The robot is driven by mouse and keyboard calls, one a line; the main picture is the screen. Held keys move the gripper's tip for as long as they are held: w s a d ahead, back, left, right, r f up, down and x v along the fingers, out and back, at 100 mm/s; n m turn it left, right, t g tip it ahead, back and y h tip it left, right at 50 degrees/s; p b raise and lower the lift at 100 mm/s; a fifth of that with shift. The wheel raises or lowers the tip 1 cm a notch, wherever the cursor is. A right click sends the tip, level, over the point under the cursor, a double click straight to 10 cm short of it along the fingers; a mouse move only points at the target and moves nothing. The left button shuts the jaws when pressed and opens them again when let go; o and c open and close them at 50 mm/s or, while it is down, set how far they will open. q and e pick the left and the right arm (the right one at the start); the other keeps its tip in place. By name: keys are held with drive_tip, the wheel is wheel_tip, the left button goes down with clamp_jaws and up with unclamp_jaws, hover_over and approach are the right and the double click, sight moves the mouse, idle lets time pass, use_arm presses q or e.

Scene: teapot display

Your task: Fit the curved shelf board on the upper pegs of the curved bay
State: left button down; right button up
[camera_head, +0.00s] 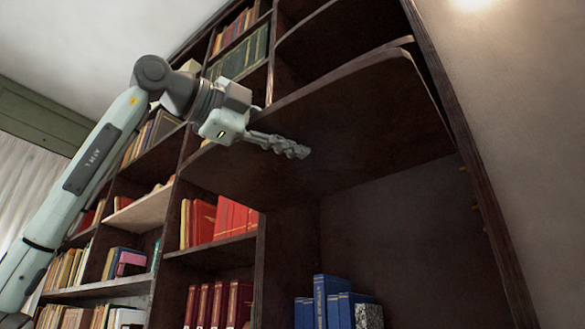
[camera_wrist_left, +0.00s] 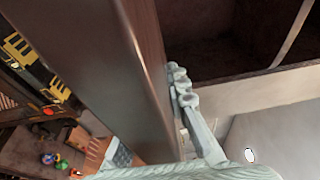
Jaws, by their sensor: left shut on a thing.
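The curved shelf board (camera_head: 365,120) is dark brown and spans the upper part of the curved bay (camera_head: 390,240) in the head view. My left gripper (camera_head: 290,148) is shut on the board near its front edge, with a finger showing against its underside. In the left wrist view the board (camera_wrist_left: 115,70) fills the left and middle, with a grey finger (camera_wrist_left: 182,92) along its right side. Small pegs (camera_head: 475,205) show on the bay's right wall below the board. I cannot tell whether the board touches any pegs; those behind it are hidden. My right gripper is out of view.
Red books (camera_head: 228,217) fill shelves left of the bay, and blue books (camera_head: 330,302) stand low inside it. The bay's right side panel (camera_head: 490,215) is close to the board's right end. The space directly under the board is clear.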

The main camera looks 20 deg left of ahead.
use_arm(q)
drive_tip(key=shift+s+r, duration=0.1)
drive_tip(key=shift+r, duration=0.1)
idle(0.7)
idle(0.4)
drive_tip(key=shift+w, duration=0.2)
idle(0.4)
idle(0.5)
idle(0.4)
idle(0.6)
